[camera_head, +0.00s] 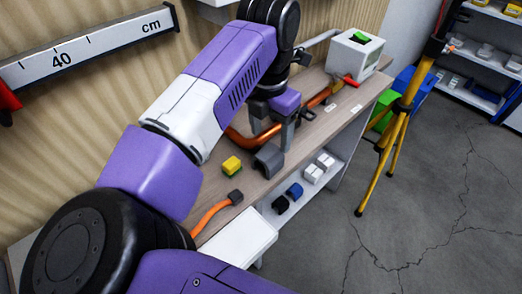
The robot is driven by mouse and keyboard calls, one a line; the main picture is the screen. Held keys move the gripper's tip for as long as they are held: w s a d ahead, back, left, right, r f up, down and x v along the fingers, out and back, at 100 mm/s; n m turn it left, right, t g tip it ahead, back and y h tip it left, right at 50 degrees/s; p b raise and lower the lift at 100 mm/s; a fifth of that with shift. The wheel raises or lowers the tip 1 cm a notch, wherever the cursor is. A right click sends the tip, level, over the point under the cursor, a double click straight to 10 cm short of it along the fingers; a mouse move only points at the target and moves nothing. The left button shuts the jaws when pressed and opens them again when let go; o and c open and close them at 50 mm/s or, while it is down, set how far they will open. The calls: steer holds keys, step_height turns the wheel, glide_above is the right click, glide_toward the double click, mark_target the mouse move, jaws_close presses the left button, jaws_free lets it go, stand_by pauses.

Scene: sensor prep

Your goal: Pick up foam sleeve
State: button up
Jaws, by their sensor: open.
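A dark grey, arch-shaped piece (268,160), which looks like the foam sleeve, rests on the wooden bench top (207,184) near its front edge. My gripper (285,142) points down just behind and to the right of it. The gripper is open, with no object seen in it. Its fingers overlap in this view, so the gap between them and any contact with the sleeve are unclear.
An orange pipe (238,138) runs behind the gripper. A yellow-green block (231,166) and an orange cable (207,217) lie to the left. A white device (354,54) stands at the far end. A yellow tripod (396,135) stands on the floor at right.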

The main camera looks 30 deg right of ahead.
mark_target(266, 153)
steer(key=shift+s+a, duration=0.15)
steer(key=shift+a, duration=0.35)
steer(key=shift+s+f+y, duration=0.1)
steer(key=shift+s+y, duration=0.05)
steer(key=shift+y, duration=0.15)
steer(key=shift+a+f+p, duration=0.1)
steer(key=shift+f+p, duration=0.45)
steer(key=shift+f, duration=3.2)
steer(key=c, duration=1.1)
